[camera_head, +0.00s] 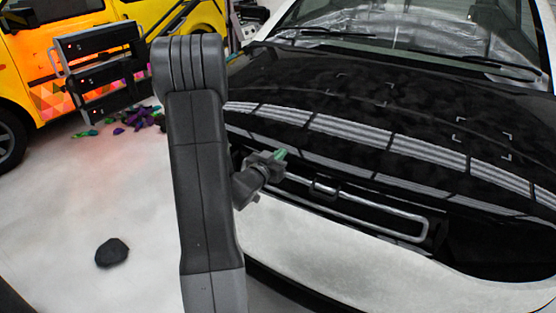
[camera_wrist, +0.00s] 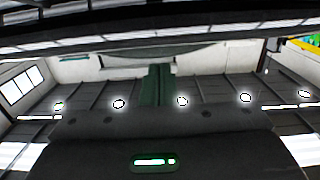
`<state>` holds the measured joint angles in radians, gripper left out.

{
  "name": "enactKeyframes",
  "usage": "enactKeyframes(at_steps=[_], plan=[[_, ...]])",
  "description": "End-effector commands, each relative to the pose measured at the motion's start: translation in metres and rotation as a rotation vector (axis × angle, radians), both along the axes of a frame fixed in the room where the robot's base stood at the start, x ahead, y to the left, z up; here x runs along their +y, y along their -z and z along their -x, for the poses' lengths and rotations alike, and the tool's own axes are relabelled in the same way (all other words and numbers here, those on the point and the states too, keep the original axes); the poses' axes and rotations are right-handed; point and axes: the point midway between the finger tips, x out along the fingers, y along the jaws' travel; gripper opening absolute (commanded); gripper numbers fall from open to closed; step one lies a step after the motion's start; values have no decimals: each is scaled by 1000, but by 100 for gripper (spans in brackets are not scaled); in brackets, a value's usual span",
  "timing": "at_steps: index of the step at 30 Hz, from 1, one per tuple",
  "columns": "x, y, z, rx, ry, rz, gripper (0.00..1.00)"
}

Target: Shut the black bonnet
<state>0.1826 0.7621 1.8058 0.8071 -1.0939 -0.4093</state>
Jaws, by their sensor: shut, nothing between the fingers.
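The black bonnet (camera_head: 385,112) is a broad glossy panel on the white car at the right of the head view, with bright strip reflections across it. A dark band lies beneath its front edge, so I cannot tell for sure how far it stands open. My gripper (camera_head: 281,155), with green fingertips, is at the bonnet's front left part. It is shut and empty; contact with the bonnet is unclear. In the wrist view the green fingers (camera_wrist: 157,85) stand together, pointing up. A dark edge crosses the top of that view, possibly the bonnet's.
The windscreen (camera_head: 400,25) is behind. A yellow van (camera_head: 85,15), a black drawer rack (camera_head: 98,70) and coloured scraps (camera_head: 135,118) are at left. A dark lump (camera_head: 111,253) lies on open pale floor.

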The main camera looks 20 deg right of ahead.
Motion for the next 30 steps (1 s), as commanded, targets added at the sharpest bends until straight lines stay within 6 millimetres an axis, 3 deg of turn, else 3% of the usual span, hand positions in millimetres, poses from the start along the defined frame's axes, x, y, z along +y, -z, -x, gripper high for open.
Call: enactKeyframes(at_steps=[9, 15, 30], plan=[[49, -6, 37, -1, -8, 3, 0], [68, -10, 53, -2, -6, 4, 0], [71, -11, 57, -3, -4, 4, 0]])
